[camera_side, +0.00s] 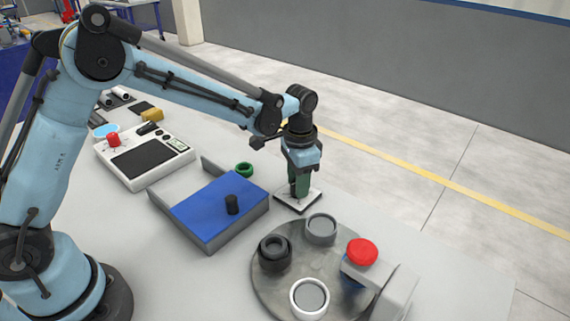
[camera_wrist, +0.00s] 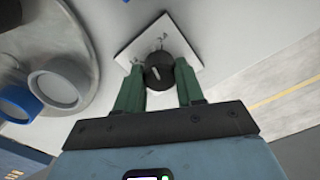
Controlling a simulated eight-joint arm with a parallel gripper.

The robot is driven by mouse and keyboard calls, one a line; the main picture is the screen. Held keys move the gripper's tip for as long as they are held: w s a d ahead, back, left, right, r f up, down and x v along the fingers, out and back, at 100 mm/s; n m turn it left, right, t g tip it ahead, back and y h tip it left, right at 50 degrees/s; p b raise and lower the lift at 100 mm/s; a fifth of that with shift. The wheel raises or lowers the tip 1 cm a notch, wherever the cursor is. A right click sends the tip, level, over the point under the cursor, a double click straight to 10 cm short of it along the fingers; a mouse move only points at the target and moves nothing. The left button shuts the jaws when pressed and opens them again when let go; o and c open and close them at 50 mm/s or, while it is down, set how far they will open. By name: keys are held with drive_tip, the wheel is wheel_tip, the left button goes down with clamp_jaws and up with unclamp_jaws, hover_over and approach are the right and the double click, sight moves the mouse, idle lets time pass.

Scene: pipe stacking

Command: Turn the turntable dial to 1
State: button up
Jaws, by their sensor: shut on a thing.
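The dial is a black round knob (camera_wrist: 160,79) with a pale pointer mark, on a white square plate (camera_wrist: 190,52) in the wrist view. The marks on the plate are too small to read. In the side view the plate (camera_side: 284,201) lies beyond the turntable, and the knob is hidden by my fingers. My gripper (camera_wrist: 160,68) points down with its green fingers on either side of the knob, shut on it. It also shows in the side view (camera_side: 299,192). The grey turntable (camera_side: 268,299) carries several round pieces, among them a grey cup (camera_side: 321,230).
A white control panel (camera_side: 145,157) sits farther back.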

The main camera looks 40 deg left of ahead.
drive_tip(key=n, duration=0.4)
drive_tip(key=shift+n, duration=0.3)
drive_tip(key=n, duration=0.3)
drive_tip(key=shift+n, duration=0.3)
drive_tip(key=n, duration=1.4)
drive_tip(key=shift+n, duration=0.3)
drive_tip(key=n, duration=0.3)
drive_tip(key=shift+n, duration=2.2)
drive_tip(key=o, duration=1)
